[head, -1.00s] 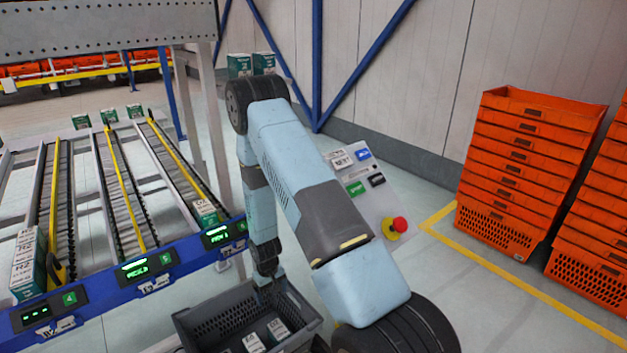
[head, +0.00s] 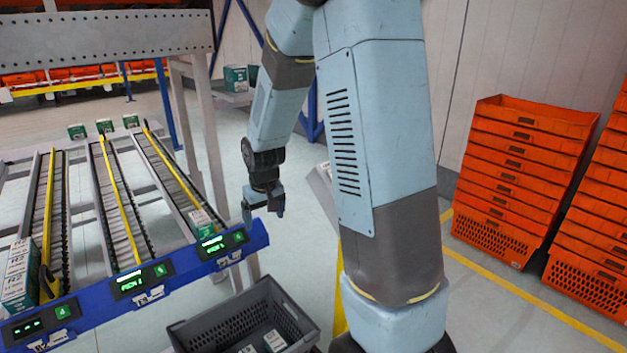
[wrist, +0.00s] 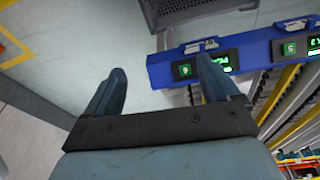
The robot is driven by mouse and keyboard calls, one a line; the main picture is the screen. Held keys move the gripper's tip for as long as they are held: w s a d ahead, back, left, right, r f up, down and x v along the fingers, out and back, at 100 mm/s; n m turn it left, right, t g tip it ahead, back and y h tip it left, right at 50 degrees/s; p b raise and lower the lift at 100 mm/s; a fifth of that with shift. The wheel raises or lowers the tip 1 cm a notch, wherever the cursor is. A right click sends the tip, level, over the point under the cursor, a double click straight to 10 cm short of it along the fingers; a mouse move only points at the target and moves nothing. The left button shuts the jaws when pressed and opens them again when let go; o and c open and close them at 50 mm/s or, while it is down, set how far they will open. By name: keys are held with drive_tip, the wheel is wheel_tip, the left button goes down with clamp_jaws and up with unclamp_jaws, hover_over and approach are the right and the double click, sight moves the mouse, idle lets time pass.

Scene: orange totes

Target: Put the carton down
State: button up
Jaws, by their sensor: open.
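My gripper (head: 263,212) is open and empty in the head view, in the air beside the right end of the blue display rail (head: 180,268). The tote's corner also shows at the top of the wrist view (wrist: 185,10). My gripper is above and apart from the tote.
A carton (head: 203,219) sits at the low end of the right roller lane, and cartons (head: 18,270) stand at the far left lane. More cartons (head: 236,78) are on a shelf behind. Orange totes (head: 525,155) are stacked at right. Open floor lies between.

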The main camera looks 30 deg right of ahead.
drive_tip(key=s+d+r+t, duration=0.1)
drive_tip(key=s+r+t, duration=0.1)
drive_tip(key=s+r, duration=1.1)
drive_tip(key=s+r+m+t, duration=0.1)
drive_tip(key=s+r, duration=0.8)
drive_tip(key=s, duration=0.3)
drive_tip(key=shift+s+d, duration=0.3)
